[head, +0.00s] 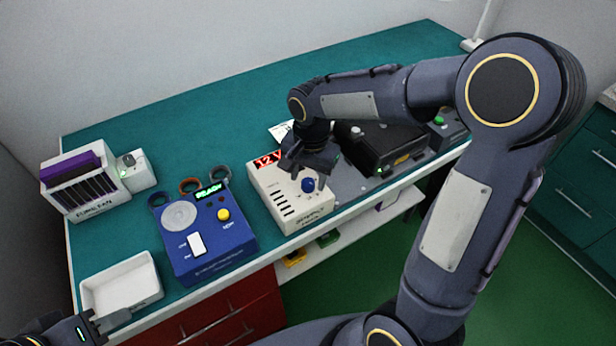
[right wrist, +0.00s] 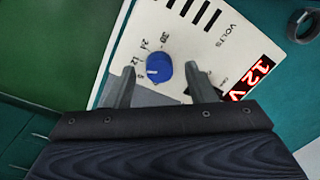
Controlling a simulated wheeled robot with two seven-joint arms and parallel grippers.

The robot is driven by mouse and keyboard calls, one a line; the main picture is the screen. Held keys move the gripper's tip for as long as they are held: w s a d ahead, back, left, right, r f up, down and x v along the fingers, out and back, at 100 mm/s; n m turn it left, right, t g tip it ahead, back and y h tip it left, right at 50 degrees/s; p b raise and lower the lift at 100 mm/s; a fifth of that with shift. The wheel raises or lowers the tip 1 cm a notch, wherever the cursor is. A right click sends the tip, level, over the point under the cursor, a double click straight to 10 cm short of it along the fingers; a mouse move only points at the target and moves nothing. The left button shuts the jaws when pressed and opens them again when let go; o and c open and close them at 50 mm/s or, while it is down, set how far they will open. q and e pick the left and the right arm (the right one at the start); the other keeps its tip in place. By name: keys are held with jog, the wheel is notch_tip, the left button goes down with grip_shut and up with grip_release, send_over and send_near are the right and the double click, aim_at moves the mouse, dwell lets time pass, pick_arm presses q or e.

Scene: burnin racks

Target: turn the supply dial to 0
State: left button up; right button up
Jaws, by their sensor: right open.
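The supply (head: 288,208) is a cream box on the bench with a red display (head: 268,160) reading 12 V. Its blue dial (head: 308,185) is on the top face. The right wrist view shows the dial (right wrist: 158,69) with a white mark towards the left, on the side of the printed 12. My right gripper (head: 307,176) is over the supply beside the dial. In the right wrist view its open fingers (right wrist: 160,88) appear on either side of the dial; contact cannot be told. My left gripper (head: 104,321) is at the lower left, its jaw state unclear.
A blue tester (head: 208,255) reading READY stands left of the supply. A white tray (head: 128,268) and a white rack (head: 72,208) are further left. A black device (head: 378,150) stands to the right. The back of the bench (head: 220,110) is clear.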

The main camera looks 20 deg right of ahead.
jog(key=shift+f, duration=0.6)
jog(key=c, duration=1)
